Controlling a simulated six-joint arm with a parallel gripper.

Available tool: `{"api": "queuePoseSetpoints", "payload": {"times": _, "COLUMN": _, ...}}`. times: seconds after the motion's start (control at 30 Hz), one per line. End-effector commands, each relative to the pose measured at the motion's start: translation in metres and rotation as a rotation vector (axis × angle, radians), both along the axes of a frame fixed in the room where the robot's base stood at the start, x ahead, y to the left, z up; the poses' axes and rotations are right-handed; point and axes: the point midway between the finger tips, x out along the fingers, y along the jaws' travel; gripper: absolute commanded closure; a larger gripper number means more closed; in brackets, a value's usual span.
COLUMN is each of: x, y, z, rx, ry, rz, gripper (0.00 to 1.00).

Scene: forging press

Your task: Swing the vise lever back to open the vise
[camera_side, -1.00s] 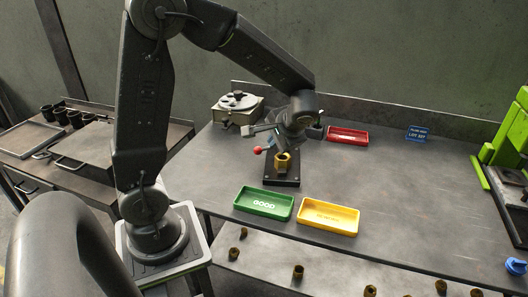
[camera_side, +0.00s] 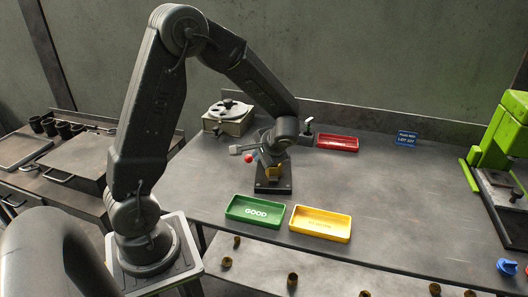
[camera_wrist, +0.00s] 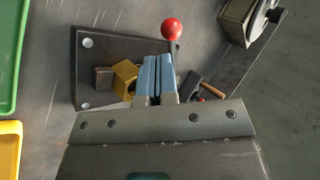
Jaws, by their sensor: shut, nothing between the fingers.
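The vise stands on a dark base plate (camera_side: 272,188), which also shows in the wrist view (camera_wrist: 105,45). A brass-coloured part (camera_wrist: 124,76) sits at the vise beside a small block. The vise lever ends in a red ball (camera_side: 248,158); in the wrist view the ball (camera_wrist: 172,29) is just beyond my fingertips, and the lower lever is hidden behind them. My gripper (camera_wrist: 155,62) has its blue fingers shut together with nothing between them. In the side view my gripper (camera_side: 268,161) is low over the vise, right of the ball, partly covering the brass part. Contact with the lever cannot be told.
A green GOOD tray (camera_side: 253,222) and a yellow tray (camera_side: 320,236) lie in front of the vise. A red tray (camera_side: 337,149) is behind right, and a grey box-like device (camera_side: 228,127) behind left. The bench right of the vise is clear.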

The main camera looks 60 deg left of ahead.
Motion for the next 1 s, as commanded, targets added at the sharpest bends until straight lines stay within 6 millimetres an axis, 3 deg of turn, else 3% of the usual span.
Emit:
{"api": "queuePoseSetpoints", "payload": {"times": 0.1, "x": -0.002, "y": 0.014, "z": -0.016, "rx": 0.0, "ry": 0.004, "rz": 0.003, "gripper": 1.0}}
{"api": "queuePoseSetpoints", "payload": {"times": 0.33, "x": -0.003, "y": 0.028, "z": -0.033, "rx": 0.0, "ry": 0.001, "rz": 0.001, "gripper": 1.0}}
{"api": "queuePoseSetpoints", "payload": {"times": 1.0, "x": -0.006, "y": 0.035, "z": -0.035, "rx": 0.0, "ry": 0.0, "rz": -0.044, "gripper": 1.0}}
